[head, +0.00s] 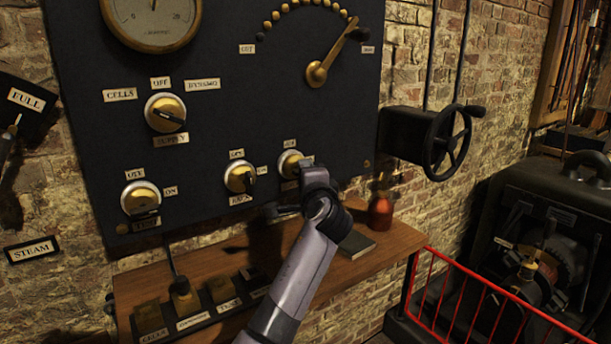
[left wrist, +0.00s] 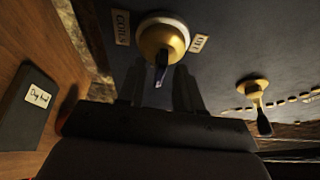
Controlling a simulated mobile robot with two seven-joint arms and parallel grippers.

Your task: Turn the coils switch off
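The coils switch (head: 289,162) is a brass knob on a white ring, low on the dark panel, with an OFF label (head: 290,144) above it. In the left wrist view the same switch (left wrist: 160,40) sits between a COILS label (left wrist: 122,27) and an OFF label (left wrist: 199,43). Its dark handle (left wrist: 160,74) points away from the OFF label's side, toward my gripper. My left gripper (left wrist: 160,92) is open, with one finger on each side of the handle; contact cannot be told. In the head view the hand hides part of the switch. My right gripper is not in view.
Other rotary switches stand left of it: a supply switch (head: 166,113) and two more (head: 240,177) (head: 141,198). A brass lever (head: 318,72) is above. A handwheel (head: 447,143) is at right.

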